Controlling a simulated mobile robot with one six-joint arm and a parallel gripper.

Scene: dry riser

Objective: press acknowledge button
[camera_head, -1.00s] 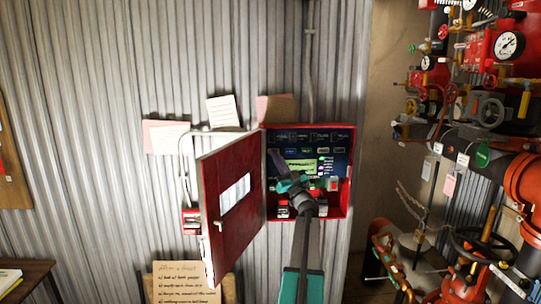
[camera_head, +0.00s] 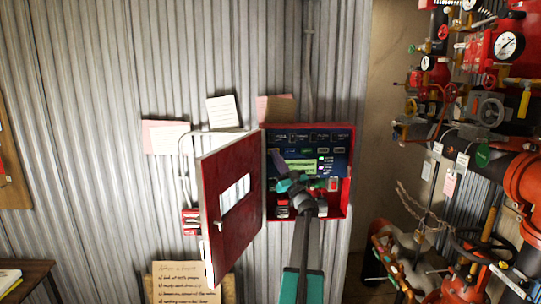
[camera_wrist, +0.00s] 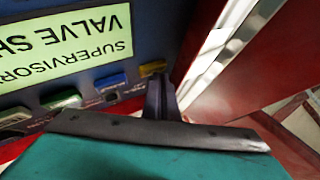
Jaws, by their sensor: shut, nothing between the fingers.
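The open red alarm panel (camera_head: 348,150) hangs on the corrugated wall, with a lit green display (camera_head: 300,165). In the wrist view the display (camera_wrist: 65,45) appears upside down and reads "SUPERVISORY" and "VALVE SH…", cut off. Beside it is a row of coloured buttons: yellow (camera_wrist: 153,67), blue (camera_wrist: 111,82) and green (camera_wrist: 62,100). Their labels are too small to read, so I cannot tell which is acknowledge. My gripper (camera_wrist: 161,97) is shut and empty, its tips close to the yellow button; contact cannot be told. In the head view my gripper (camera_head: 282,184) covers the panel's lower left part.
The red panel door (camera_head: 232,205) stands open on the left, close beside my gripper. Red pipes, valves and gauges (camera_head: 508,45) crowd the right side. Paper notes (camera_head: 224,111) are fixed above the panel. A handwritten board (camera_head: 185,284) stands below left.

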